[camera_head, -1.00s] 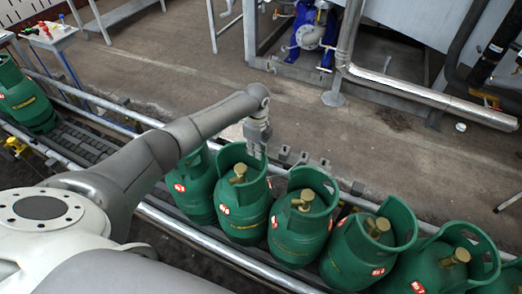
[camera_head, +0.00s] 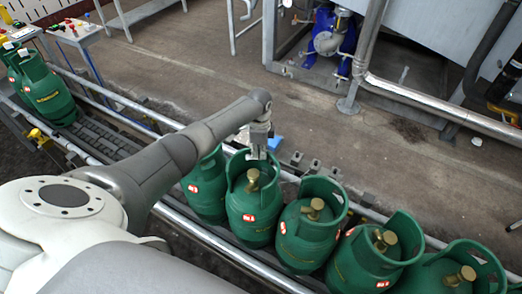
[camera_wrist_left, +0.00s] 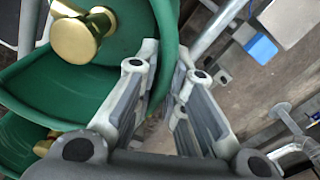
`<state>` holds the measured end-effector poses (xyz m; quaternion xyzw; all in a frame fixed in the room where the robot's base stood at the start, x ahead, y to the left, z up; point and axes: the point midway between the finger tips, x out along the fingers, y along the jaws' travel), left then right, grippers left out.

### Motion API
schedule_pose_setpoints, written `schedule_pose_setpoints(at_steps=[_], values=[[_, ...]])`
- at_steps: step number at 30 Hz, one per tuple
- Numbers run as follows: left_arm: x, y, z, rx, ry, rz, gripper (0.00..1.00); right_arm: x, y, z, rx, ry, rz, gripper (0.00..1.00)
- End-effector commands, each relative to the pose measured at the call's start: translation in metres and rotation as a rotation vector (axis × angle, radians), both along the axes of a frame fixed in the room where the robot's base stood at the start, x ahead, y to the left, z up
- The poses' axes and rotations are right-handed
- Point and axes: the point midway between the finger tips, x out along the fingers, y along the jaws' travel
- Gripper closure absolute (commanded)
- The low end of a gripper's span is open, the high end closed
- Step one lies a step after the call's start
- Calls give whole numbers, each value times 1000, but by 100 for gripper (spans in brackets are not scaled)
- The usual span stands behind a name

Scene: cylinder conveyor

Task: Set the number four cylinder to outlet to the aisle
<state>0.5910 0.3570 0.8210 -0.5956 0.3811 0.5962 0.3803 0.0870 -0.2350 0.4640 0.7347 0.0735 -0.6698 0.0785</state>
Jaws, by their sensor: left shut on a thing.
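A row of green gas cylinders with brass valves stands on the conveyor (camera_head: 105,140). My left gripper (camera_head: 259,153) is at the far side of the collar of one green cylinder (camera_head: 250,212), second from the left in the near row. In the left wrist view, my left gripper (camera_wrist_left: 165,75) has its fingers on either side of that green collar's (camera_wrist_left: 168,25) edge, near a brass valve (camera_wrist_left: 82,36). The gripper is shut on the collar. The cylinder is upright among its neighbours. The red-and-white labels are too small to read surely. My right gripper is out of view.
Neighbouring cylinders (camera_head: 207,190) (camera_head: 305,240) stand close on both sides. More cylinders (camera_head: 45,92) stand at the far left of the conveyor. Metal rails (camera_head: 190,232) edge the conveyor. The aisle floor (camera_head: 190,60) beyond it is clear up to a blue pump (camera_head: 328,40).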

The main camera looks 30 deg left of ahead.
Motion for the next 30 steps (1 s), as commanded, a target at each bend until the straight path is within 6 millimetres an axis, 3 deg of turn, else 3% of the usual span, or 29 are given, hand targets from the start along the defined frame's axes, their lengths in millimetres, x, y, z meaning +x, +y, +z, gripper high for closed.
schedule_pose_setpoints(at_steps=[11,12,16,26,30], values=[[3,0,3,0,-9,5,100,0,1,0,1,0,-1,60],[3,0,3,0,-9,5,84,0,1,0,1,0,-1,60],[2,0,2,-1,-7,4,68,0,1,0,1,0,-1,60],[1,0,2,-1,-4,2,68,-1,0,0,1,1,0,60],[1,1,13,0,-4,1,68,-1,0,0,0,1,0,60]])
